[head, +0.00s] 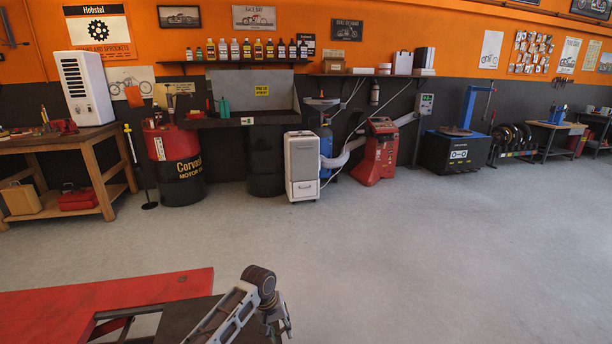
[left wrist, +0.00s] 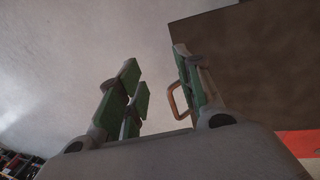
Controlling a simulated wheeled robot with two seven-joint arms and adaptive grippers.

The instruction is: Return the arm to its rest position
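My left arm comes in at the bottom middle of the head view. Its gripper (head: 280,322) hangs down near the bottom edge, beside a dark plate, over the grey floor. In the left wrist view the green-padded fingers of the left gripper (left wrist: 160,88) stand apart with a gap between them. No object is held between them. A small copper-coloured loop (left wrist: 177,103) shows beside the right-hand finger; I cannot tell what it belongs to. My right gripper is in neither view.
A red lift platform (head: 140,290) with a dark plate (head: 178,320) lies at the lower left, close to my left arm. A workbench (head: 85,150), drums (head: 178,178), a white cabinet (head: 302,165) and red machine (head: 377,155) line the wall. The middle floor is clear.

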